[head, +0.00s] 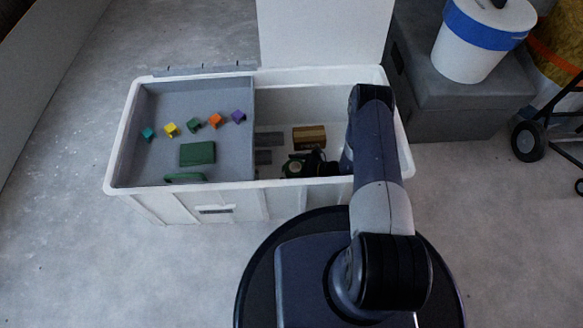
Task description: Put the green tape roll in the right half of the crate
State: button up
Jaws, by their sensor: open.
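The white crate (241,207) stands in front of me. Its left half holds a grey tray or panel (217,163); its right half is open and deeper. A dark green round thing (293,169), seemingly the tape roll, lies low in the right half near the front wall, partly hidden. My gripper (308,165) is down inside the right half, open, right beside the green roll; its fingers are dark and small, and I cannot tell whether they touch it. A green curved piece (184,177) lies at the tray's front edge.
Several small coloured cubes (215,121) and a green box (197,153) lie on the grey tray. A brown box (309,136) and grey blocks (268,139) lie in the right half. A white panel (322,32) stands behind the crate. The floor left is clear.

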aim_at(301, 168)
jog(key=shift+r, duration=0.1)
jog(key=shift+d+r, duration=0.15)
jog(key=shift+r, duration=0.05)
jog(key=p+v, duration=0.2)
jog(key=v, duration=0.4)
jog(key=shift+d+r+p, duration=0.1)
jog(key=shift+p, duration=0.25)
jog(key=shift+s+d+r, duration=0.1)
jog(key=shift+s+d, duration=0.15)
jog(key=shift+d, duration=0.2)
jog(key=shift+c, duration=0.3)
